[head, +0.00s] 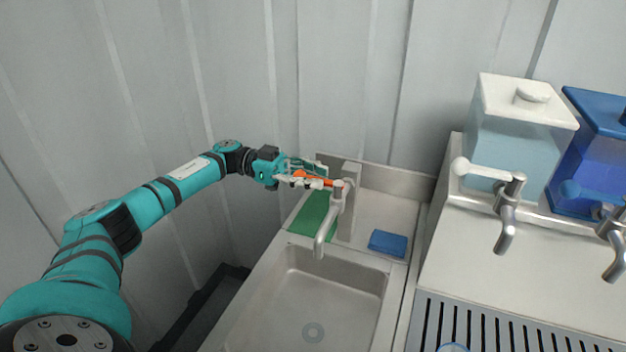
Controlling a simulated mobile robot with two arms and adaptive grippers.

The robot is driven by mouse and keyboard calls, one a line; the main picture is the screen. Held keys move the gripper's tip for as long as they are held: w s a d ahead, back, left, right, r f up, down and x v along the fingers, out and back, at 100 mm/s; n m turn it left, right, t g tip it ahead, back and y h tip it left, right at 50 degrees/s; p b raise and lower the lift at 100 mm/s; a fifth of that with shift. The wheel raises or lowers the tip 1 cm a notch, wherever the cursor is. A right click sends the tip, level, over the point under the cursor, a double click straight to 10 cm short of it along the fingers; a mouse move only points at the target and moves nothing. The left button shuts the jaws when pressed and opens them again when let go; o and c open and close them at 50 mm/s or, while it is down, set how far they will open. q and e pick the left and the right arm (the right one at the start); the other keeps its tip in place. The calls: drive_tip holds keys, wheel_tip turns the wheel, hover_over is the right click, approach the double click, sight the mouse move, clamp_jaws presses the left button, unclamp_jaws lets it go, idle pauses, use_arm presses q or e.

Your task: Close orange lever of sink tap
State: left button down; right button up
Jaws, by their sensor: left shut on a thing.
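The sink tap (329,220) stands at the back of the metal sink, its spout pointing down over the basin. Its orange lever (300,175) sticks out to the left from the top of the tap. My left gripper (315,176) reaches in from the left and is shut on the orange lever, with its fingers partly hiding it. My right gripper is not in view.
The sink basin (322,287) is empty. A green cloth (309,214) and a blue sponge (388,243) lie on the sink's back ledge. Dispensers with a white lid (527,98) and a blue lid (595,108) stand at right, with taps. A corrugated wall rises close behind.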

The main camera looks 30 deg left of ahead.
use_arm(q)
drive_tip(key=c, duration=1.3)
unclamp_jaws()
drive_tip(key=a, duration=0.4)
drive_tip(key=s+a, duration=0.1)
drive_tip(key=a, duration=0.3)
drive_tip(key=s+a, duration=0.1)
drive_tip(key=a, duration=0.2)
drive_tip(key=shift+a, duration=0.4)
drive_tip(key=shift+f, duration=0.1)
